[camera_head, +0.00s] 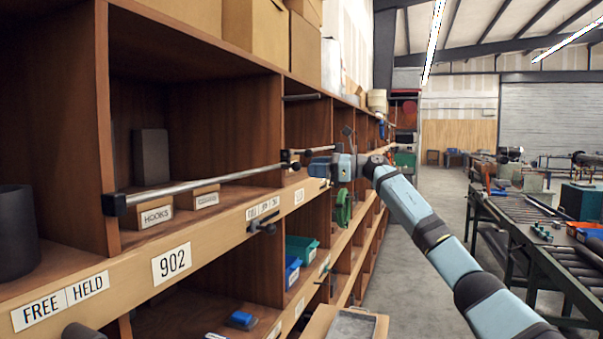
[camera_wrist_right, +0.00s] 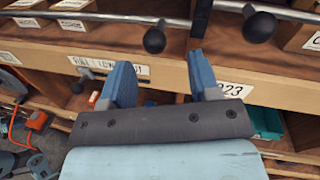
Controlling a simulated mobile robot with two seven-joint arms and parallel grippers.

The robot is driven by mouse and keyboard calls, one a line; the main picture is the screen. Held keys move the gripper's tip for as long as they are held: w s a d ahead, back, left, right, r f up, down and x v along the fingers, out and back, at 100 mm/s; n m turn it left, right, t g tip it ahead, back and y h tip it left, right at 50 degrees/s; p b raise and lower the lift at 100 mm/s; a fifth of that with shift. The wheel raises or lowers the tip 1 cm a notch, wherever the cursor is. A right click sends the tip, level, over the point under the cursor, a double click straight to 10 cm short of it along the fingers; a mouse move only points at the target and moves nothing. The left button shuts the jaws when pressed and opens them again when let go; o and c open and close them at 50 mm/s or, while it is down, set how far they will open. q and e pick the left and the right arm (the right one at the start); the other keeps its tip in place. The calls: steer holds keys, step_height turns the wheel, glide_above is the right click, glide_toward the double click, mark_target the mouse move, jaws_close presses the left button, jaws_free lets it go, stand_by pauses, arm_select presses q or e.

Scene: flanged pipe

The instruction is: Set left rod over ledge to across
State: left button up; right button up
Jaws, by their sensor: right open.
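A long metal rod (camera_head: 205,184) lies along the front of the upper shelf opening, at the left in the head view. Its near end sits in a dark block (camera_head: 114,204). Its far end is near dark knobs (camera_head: 294,164), close to my right gripper (camera_head: 326,167). In the wrist view a rod (camera_wrist_right: 85,15) crosses the top left, with a black ball knob (camera_wrist_right: 155,40) hanging near its right end. My right gripper (camera_wrist_right: 162,70) is open and empty, its blue fingers below and either side of that knob, apart from it. My left gripper is out of view.
A second rod (camera_wrist_right: 285,14) with a ball knob (camera_wrist_right: 260,27) is at the wrist view's right. The wooden ledge (camera_head: 215,238) carries labels and a dark handle (camera_head: 262,226). Labelled boxes (camera_head: 152,216) stand behind the rod. The aisle floor (camera_head: 440,185) is clear.

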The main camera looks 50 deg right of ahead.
steer(key=b+v, duration=0.2)
steer(key=v, duration=0.6)
steer(key=shift+s+d, duration=0.15)
steer(key=shift+d, duration=0.05)
